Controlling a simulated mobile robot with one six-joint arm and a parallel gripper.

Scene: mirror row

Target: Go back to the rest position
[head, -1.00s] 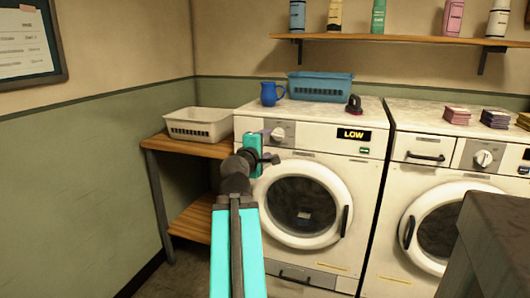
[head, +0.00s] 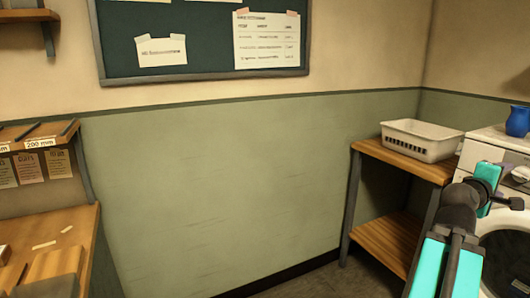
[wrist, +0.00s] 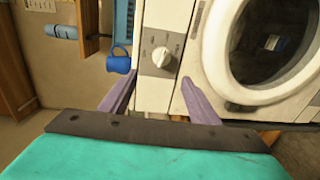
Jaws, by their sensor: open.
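My gripper (wrist: 157,94) is open in the wrist view, its two purple fingers apart with nothing held between them. Beyond the fingers is the front of a white washer (wrist: 146,92) with a round dial (wrist: 160,57); the distance to it is hard to judge. In the head view my teal and grey arm reaches up at the lower right, in front of the washer (head: 490,150), and the gripper's fingers are not clear there.
A white basket (head: 420,141) stands on a wooden shelf unit (head: 385,160). A blue mug (head: 518,121) sits on the washer. A wooden workbench (head: 60,240) is at the left. A notice board (head: 200,66) hangs on the wall. The stretch of green wall between is bare.

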